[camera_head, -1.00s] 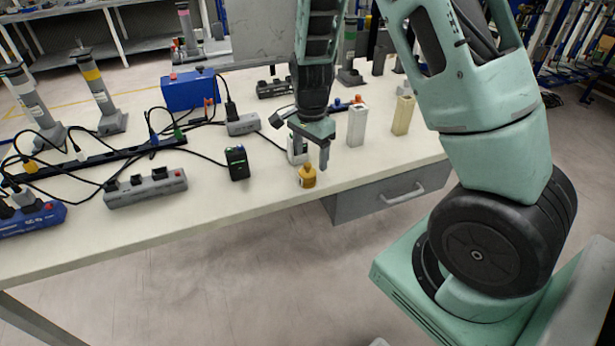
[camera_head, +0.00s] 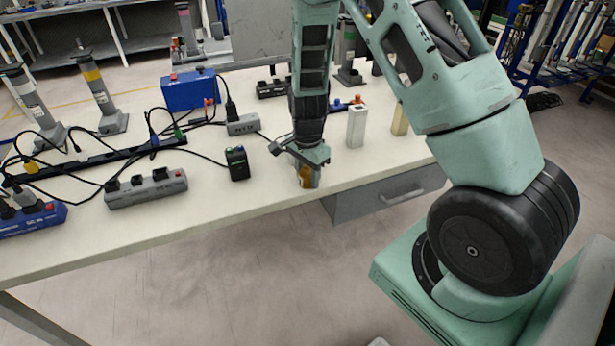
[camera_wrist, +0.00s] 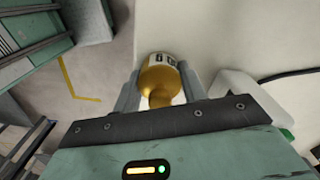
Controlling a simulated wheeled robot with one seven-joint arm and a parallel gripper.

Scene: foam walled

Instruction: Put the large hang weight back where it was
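The hang weight is a brass-coloured bottle shape with a narrow neck and a light label with dark marks. In the head view the weight (camera_head: 306,178) stands upright near the table's front edge, partly covered by my gripper. My gripper (camera_head: 309,172) points down over it. In the wrist view the weight (camera_wrist: 160,78) sits between the two fingers of my gripper (camera_wrist: 158,82), one on each side. The fingers are spread about the weight's width, close to its sides; firm contact does not show. The weight appears to rest on the table.
A black device (camera_head: 237,163), a grey power strip (camera_head: 146,188) and cables lie to the left. A blue box (camera_head: 190,90) stands farther back. A drawer (camera_head: 388,195) hangs below the tabletop (camera_head: 250,200).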

